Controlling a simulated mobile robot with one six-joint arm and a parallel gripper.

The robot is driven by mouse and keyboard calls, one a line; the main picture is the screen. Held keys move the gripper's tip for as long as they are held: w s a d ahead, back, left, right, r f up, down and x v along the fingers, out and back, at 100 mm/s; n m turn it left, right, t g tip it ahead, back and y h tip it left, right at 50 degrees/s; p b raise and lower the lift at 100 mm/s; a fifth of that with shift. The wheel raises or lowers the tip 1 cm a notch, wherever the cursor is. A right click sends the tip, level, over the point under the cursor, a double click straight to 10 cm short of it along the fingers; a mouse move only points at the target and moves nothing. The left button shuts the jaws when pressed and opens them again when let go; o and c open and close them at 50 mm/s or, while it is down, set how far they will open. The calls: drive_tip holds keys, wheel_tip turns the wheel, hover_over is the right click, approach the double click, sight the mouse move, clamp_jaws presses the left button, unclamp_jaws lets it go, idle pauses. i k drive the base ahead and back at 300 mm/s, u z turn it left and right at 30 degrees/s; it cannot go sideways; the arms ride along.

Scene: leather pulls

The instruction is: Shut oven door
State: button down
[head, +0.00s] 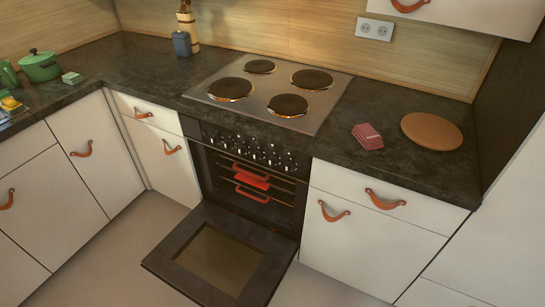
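The oven door (190,270) is open. It is hinged at the bottom and folded down to about level in front of the oven (236,170). The door is dark with a window in its middle. The oven's inside shows racks and a red thing (251,180) between orange-red handle-like shapes. A row of knobs runs along the oven's front panel above the opening. My gripper is not in view.
A cooktop (268,90) with several burners sits in the dark counter above the oven. White cabinets with leather pulls stand on both sides (350,240). Bare floor (120,250) shows left of the door. A round board (431,131) lies on the right counter.

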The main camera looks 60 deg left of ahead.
sight(278, 251)
drive_tip(key=u, duration=0.05)
drive_tip(key=k, duration=1.95)
drive_tip(key=u, duration=4.3)
drive_tip(key=i, duration=0.1)
drive_tip(key=z, duration=2.85)
drive_tip(key=i, duration=1)
drive_tip(key=z, duration=0.05)
